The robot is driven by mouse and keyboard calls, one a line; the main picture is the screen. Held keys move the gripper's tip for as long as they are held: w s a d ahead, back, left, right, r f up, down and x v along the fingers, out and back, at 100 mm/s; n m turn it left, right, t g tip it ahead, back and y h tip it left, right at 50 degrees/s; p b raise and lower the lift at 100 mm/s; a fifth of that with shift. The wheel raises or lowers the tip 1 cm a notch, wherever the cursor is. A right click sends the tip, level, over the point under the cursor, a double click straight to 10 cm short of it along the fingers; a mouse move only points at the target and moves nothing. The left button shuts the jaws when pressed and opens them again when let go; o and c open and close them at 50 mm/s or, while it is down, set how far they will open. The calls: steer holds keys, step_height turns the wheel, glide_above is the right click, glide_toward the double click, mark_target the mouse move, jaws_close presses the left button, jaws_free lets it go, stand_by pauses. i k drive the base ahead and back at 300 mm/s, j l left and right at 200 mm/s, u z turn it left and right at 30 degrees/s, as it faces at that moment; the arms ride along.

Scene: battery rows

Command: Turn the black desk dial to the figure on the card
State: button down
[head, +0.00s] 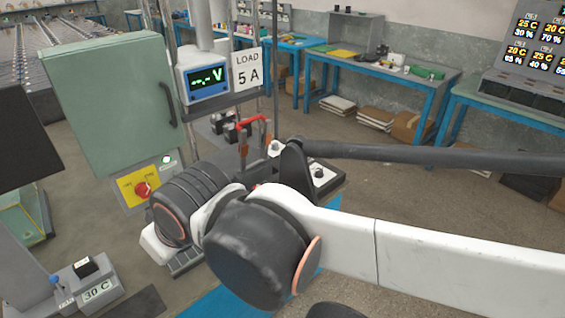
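The card (248,69) is white and reads "LOAD 5 A"; it stands upright beside a small meter (203,83) whose green display shows dashes and a V. A small black dial (319,172) shows on a light-topped desk unit (327,184) just beyond my arm. Its pointer and scale are too small to read, and my arm hides part of the unit. My white and black arm crosses the lower middle of the head view. I cannot make out my gripper's fingers anywhere in this view.
A green cabinet (113,100) stands at the left, above a yellow plate with a red knob (142,188). Red and black clamps (245,128) are behind my arm. A small box marked 30 C (96,290) is at lower left.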

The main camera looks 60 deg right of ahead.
mark_target(319, 173)
steer(key=z, duration=1.85)
